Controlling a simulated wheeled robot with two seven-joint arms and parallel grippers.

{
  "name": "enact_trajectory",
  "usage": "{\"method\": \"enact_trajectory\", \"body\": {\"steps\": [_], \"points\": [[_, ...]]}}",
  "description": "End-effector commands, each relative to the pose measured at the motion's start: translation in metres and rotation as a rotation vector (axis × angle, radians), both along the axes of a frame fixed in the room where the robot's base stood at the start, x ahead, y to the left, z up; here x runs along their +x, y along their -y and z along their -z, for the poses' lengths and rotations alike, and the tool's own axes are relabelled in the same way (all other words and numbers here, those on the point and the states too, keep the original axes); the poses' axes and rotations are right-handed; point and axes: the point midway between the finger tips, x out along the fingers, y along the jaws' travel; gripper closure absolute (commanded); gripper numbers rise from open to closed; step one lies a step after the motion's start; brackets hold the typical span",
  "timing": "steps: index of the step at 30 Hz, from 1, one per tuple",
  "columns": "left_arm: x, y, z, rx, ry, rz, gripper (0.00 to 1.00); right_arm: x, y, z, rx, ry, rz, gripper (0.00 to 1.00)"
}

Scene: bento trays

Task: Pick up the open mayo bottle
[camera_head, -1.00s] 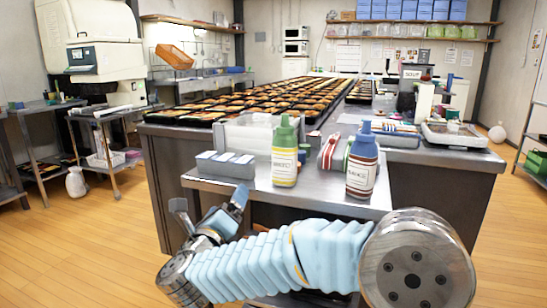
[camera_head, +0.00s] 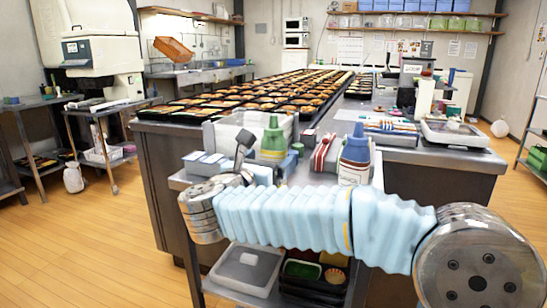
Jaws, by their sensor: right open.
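A bottle with a green cap (camera_head: 273,140) stands upright on the small metal side table, its lower part hidden by my right arm. A bottle with a blue cap (camera_head: 355,158) and a white label stands to its right, also partly hidden low down. I cannot read the labels well enough to tell which is mayo, or see whether either is open. My right gripper (camera_head: 265,163) is open at the green-capped bottle, one finger to its left and one to its right in the picture. I cannot tell whether they touch it. My left gripper is out of view.
A grey container (camera_head: 203,163) stands at the table's left, and a clear bin (camera_head: 230,128) behind. A red-and-white striped packet (camera_head: 325,152) lies between the bottles. Rows of filled bento trays (camera_head: 265,100) cover the counter behind. A lower shelf holds a lidded box (camera_head: 248,268).

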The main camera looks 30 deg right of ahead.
Motion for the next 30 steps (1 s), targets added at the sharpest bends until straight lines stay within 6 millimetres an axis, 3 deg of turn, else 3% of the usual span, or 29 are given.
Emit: {"method": "enact_trajectory", "body": {"steps": [7, 16, 23, 30], "points": [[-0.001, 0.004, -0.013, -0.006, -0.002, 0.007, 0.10, 0.020, 0.032, 0.003, -0.001, -0.002, 0.001, 0.11], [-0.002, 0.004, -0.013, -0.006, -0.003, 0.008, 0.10, 0.025, 0.037, 0.005, -0.001, -0.002, -0.001, 0.11], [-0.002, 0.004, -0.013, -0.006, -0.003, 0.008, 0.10, 0.024, 0.037, 0.005, -0.001, -0.001, -0.001, 0.46], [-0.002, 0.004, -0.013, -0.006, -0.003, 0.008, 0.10, 0.024, 0.037, 0.004, -0.001, 0.000, -0.001, 0.47]]}}
